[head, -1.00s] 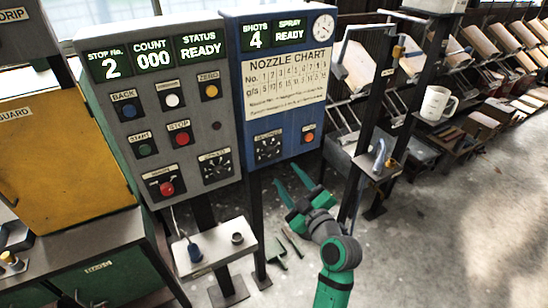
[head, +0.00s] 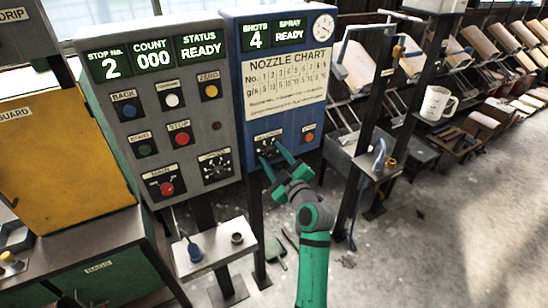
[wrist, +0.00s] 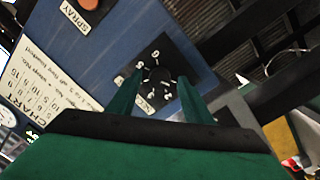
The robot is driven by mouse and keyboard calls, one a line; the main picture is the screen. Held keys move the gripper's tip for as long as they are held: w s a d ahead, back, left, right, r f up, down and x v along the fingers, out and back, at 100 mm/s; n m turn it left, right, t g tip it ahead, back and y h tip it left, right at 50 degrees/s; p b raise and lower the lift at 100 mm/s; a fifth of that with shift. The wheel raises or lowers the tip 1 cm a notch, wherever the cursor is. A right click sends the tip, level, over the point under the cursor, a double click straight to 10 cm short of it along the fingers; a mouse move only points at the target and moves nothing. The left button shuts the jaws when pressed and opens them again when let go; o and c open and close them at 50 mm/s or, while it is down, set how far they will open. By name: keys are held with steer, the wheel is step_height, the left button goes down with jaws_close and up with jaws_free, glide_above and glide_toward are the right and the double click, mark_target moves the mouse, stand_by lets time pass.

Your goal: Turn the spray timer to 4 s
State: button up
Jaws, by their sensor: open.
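The spray timer is a black dial with white marks around a dark knob, low on the blue panel (head: 232,60). In the wrist view the dial (wrist: 160,72) lies straight ahead, between my fingers. My gripper (head: 276,160) has its green fingers at the dial in the head view, and they hide part of it. In the wrist view my gripper (wrist: 158,90) is open, with one finger on each side of the knob. I cannot tell whether the fingers touch it. The knob's pointer setting is too small to read.
An orange button (head: 309,137) sits right of the dial. A grey panel (head: 225,130) with several buttons and another dial (head: 215,166) stands to the left. A dark post (head: 360,150) with a small shelf stands to the right.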

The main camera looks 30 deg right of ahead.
steer(key=shift+c, duration=0.7)
steer(key=c, duration=0.9)
